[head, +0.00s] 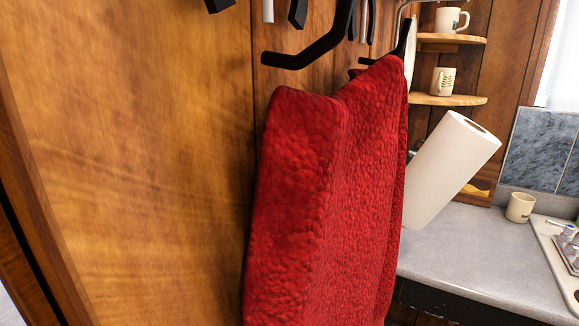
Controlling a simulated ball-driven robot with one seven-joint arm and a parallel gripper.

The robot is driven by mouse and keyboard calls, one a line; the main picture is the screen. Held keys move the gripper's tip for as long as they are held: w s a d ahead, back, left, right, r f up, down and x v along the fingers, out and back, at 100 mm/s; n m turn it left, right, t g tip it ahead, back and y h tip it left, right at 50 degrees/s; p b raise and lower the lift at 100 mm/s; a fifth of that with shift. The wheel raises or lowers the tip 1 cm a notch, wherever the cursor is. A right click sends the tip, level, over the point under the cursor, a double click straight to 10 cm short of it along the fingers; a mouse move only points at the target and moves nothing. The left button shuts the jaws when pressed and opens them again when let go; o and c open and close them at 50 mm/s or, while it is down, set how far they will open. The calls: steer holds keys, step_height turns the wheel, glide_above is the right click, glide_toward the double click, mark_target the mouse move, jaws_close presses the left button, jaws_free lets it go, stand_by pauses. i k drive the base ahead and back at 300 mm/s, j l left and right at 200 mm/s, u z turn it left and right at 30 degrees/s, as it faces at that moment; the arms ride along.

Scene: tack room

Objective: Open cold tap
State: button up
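A small part of a metal tap fitting (568,238) shows at the far right edge, on a light sink surround (556,249) set in the grey counter. One lever or handle points up and left there. I cannot tell which part is the cold tap, or whether it is open. Most of the sink is cut off by the picture edge. My gripper is not in view.
A red towel (325,190) hangs from a black hook (315,50) close in front, partly hiding the counter (470,250). A paper towel roll (450,165) tilts beside it. A mug (520,207) stands near the sink. Mugs sit on wooden shelves (450,100). A wooden panel (140,150) fills the left.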

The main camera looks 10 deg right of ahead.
mark_target(569, 229)
steer(key=z, duration=1.35)
steer(key=l+u, duration=0.2)
steer(key=l, duration=0.35)
steer(key=k+l+u, duration=0.15)
steer(key=l, duration=0.4)
steer(key=l+u, duration=0.2)
steer(key=l, duration=0.35)
steer(key=k, duration=0.05)
